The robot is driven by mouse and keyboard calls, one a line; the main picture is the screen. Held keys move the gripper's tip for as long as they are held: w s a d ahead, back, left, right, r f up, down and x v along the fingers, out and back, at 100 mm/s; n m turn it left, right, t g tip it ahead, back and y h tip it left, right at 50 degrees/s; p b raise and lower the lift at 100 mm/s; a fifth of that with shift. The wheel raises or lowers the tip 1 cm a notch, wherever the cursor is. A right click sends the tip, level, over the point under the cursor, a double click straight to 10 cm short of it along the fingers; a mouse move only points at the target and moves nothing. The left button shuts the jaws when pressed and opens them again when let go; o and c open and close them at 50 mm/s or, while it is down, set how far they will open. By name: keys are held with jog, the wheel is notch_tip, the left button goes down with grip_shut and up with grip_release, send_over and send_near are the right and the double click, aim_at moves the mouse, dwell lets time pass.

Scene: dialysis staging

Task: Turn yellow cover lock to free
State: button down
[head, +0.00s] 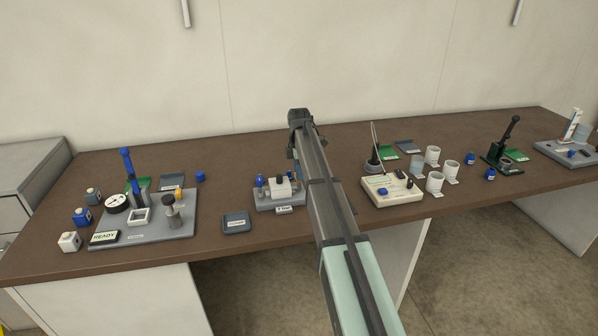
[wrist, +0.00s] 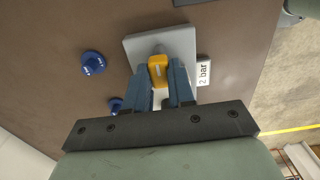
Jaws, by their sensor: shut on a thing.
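The yellow cover lock (wrist: 158,70), a small upright-looking yellow block, shows in the wrist view on a light grey plate (wrist: 183,45). My gripper (wrist: 160,88) reaches over the plate, with a blue-grey finger on each side of the yellow lock, and is shut on it. The lock's near end and base are partly hidden between the fingers. In the head view my arm covers the spot where the gripper works, and I cannot make out the lock there.
A "2 bar" label (wrist: 204,73) lies beside the plate. Blue round items (wrist: 93,63) are to the left. In the head view, a grey instrument board (head: 150,228) stands left and a cream device (head: 391,190) right of my arm. Bare brown table lies behind.

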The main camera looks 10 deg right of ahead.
jog(key=shift+m, duration=0.3)
jog(key=m, duration=0.3)
jog(key=shift+m, duration=0.3)
jog(key=m, duration=0.4)
jog(key=shift+m, duration=0.3)
jog(key=m, duration=0.4)
jog(key=shift+m, duration=2.5)
jog(key=c, duration=1)
grip_release()
jog(key=shift+o, duration=0.2)
